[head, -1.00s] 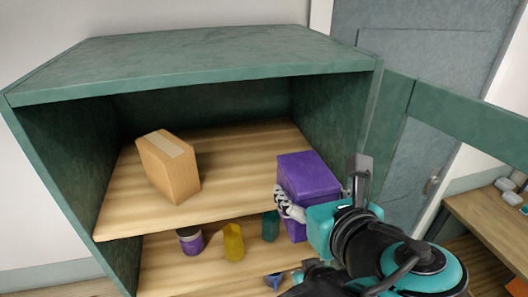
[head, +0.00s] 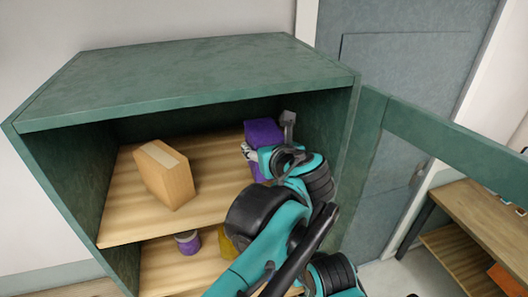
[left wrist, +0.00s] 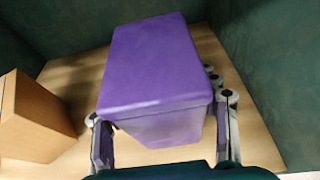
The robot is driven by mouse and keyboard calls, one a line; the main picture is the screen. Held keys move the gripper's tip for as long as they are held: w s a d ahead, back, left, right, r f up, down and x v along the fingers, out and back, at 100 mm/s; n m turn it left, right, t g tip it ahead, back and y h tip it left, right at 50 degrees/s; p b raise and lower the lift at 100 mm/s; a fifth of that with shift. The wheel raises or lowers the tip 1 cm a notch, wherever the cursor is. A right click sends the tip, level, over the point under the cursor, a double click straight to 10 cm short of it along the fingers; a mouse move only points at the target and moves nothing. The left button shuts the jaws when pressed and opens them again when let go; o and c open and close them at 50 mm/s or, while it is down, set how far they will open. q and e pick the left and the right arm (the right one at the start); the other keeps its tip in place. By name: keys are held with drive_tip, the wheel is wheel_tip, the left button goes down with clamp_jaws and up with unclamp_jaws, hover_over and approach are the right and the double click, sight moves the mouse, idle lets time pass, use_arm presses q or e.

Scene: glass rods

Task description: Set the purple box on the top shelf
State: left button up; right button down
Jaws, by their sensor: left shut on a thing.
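The purple box (head: 263,131) is inside the green cabinet, at the right of the upper wooden shelf (head: 122,220). My left gripper (head: 268,143) is shut on it, and the arm hides much of the box's lower part. In the left wrist view the purple box (left wrist: 155,65) sits between the two fingers of the left gripper (left wrist: 162,112), with wooden shelf surface (left wrist: 85,80) around it. I cannot tell whether the box's underside touches the shelf. My right gripper is not in view.
A brown cardboard box (head: 165,175) stands on the upper shelf to the left, apart from the purple box. Below are a purple jar (head: 188,244) and a partly hidden yellow container (head: 226,246). The cabinet top (head: 190,75) overhangs the shelf; the open door (head: 450,135) is at right.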

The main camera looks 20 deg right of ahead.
use_arm(q)
wheel_tip(320, 180, down, 3)
drive_tip(key=shift+w+r+p, duration=0.1)
drive_tip(key=shift+w+p, duration=0.05)
drive_tip(key=shift+p, duration=0.35)
drive_tip(key=shift+f, duration=0.25)
drive_tip(key=o, duration=1.5)
